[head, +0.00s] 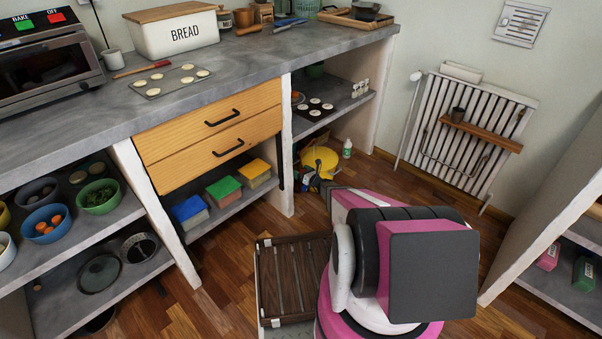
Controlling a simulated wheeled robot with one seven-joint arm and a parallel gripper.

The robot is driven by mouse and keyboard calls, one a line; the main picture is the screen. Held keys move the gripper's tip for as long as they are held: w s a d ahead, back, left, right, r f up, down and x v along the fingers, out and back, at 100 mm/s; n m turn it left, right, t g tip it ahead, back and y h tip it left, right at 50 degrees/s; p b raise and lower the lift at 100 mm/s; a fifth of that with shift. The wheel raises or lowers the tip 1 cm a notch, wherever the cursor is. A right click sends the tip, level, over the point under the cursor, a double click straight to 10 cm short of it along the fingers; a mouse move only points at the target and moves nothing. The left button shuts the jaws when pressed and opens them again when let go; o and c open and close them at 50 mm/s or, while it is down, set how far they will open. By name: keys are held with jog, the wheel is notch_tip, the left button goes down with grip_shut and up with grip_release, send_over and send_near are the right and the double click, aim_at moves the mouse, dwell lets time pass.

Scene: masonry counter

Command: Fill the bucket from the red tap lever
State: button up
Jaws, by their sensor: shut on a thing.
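No tap and no red tap lever show in the head view. A yellow rounded object (320,160) sits low by the end of the counter, with darker items against it. I cannot tell whether it is the bucket. My pink, white and black arm fills the lower middle of the view and covers the floor behind it.
The grey counter (225,65) runs along the left, with a bread bin (178,38), an oven (45,65) and open shelves below. A slatted wooden crate (290,275) is beside my arm. A radiator (465,135) is on the back wall, shelving at right. Wood floor (222,265) shows between.

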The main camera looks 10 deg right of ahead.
jog(key=o, duration=0.9)
jog(key=shift+s+a, duration=0.15)
jog(key=v, duration=1)
jog(key=shift+s+d, duration=0.25)
